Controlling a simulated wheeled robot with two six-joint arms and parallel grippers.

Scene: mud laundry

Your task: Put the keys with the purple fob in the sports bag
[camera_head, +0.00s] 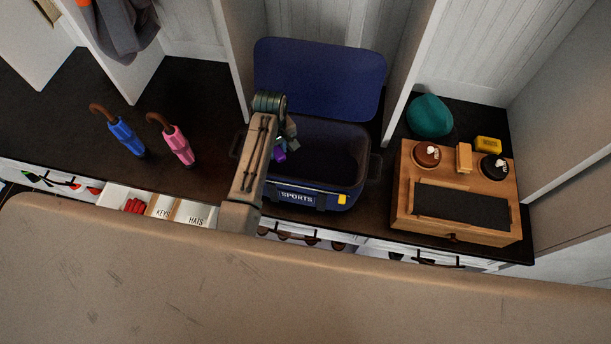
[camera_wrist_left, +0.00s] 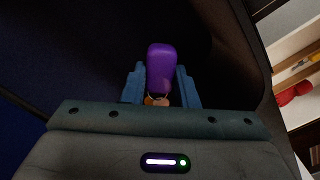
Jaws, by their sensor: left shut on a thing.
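The open blue sports bag (camera_head: 350,190) stands on the dark bench, its lid raised against the back and a SPORTS label on its front. My left gripper (camera_head: 286,150) is over the left part of the bag's opening. It is shut on the keys with the purple fob (camera_head: 279,156). In the left wrist view the purple fob (camera_wrist_left: 161,68) sticks out between the two blue fingertips (camera_wrist_left: 160,88), with a bit of the keys' metal at its base. The dark bag interior (camera_wrist_left: 100,40) lies beyond it. My right gripper is not in view.
A blue umbrella (camera_head: 126,137) and a pink umbrella (camera_head: 178,145) lie on the bench at left. An open drawer (camera_head: 182,212) with KEYS and HATS labels is at the front. A wooden box (camera_head: 403,205), teal hat (camera_head: 429,115) and yellow item (camera_head: 488,145) are right of the bag.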

